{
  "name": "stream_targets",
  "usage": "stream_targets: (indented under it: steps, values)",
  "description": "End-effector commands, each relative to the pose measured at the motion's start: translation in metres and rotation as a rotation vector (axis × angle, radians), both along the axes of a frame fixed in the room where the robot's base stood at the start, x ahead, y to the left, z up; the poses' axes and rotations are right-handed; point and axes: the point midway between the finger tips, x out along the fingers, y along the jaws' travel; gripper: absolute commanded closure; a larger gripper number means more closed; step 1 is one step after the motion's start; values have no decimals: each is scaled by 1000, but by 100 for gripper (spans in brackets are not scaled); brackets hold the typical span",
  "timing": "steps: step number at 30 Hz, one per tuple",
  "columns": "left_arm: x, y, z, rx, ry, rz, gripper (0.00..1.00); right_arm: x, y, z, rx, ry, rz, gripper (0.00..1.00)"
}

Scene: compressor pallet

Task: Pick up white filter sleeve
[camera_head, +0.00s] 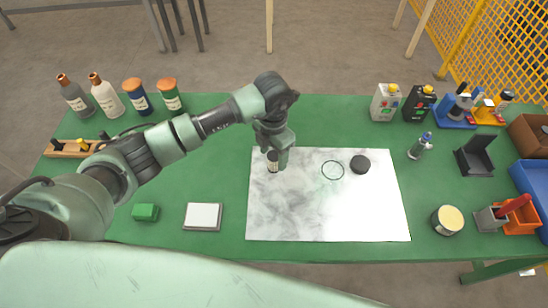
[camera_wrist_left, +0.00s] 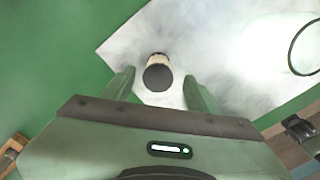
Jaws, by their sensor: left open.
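The white filter sleeve (camera_head: 272,161) looks like a small pale cylinder with a dark band or end. It stands near the top left corner of the marble-patterned sheet (camera_head: 320,215). In the left wrist view the sleeve (camera_wrist_left: 157,61) shows a pale side and a dark round end facing the camera. My left gripper (camera_head: 279,158) points down at it, partly covering it in the head view. In the wrist view its open fingers (camera_wrist_left: 158,88) lie on either side of the sleeve's dark end, with gaps on both sides. My right gripper is not in view.
A thin dark ring (camera_head: 333,179) and a black disc (camera_head: 360,164) lie on the sheet, right of the sleeve. Several bottles (camera_head: 137,97) stand at the back left. A round tin (camera_head: 447,220) and a small bottle (camera_head: 419,147) stand on the right. The sheet's front half is clear.

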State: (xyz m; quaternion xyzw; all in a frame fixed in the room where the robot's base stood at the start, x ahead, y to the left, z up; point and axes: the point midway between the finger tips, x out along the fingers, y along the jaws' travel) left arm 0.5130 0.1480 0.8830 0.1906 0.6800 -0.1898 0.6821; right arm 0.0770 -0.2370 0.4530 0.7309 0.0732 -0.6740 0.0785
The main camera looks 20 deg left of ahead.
Motion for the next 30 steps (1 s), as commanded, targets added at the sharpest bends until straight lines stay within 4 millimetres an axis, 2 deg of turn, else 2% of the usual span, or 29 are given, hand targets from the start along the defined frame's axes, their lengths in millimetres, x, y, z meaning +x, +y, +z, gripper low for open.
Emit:
stream_targets:
  steps: [3, 8, 12, 16, 17, 21, 23, 30]
  values:
    - [1, 0, -16, -1, 6, 2, 41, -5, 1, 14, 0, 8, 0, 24]
    - [2, 1, -36, 0, 4, 1, 41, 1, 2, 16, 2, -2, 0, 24]
    - [3, 1, -41, 1, 1, 1, 41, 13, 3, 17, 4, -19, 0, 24]
    - [3, 1, -41, 1, 1, 0, 41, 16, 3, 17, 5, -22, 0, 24]
    - [3, 1, -41, 1, 1, 0, 47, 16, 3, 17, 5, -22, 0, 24]
    - [3, 1, -41, 0, 1, 0, 86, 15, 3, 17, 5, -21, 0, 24]
    - [3, 1, -41, 0, 1, 0, 100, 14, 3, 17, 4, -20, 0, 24]
    - [3, 1, -40, 0, 1, 1, 100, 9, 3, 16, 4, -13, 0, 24]
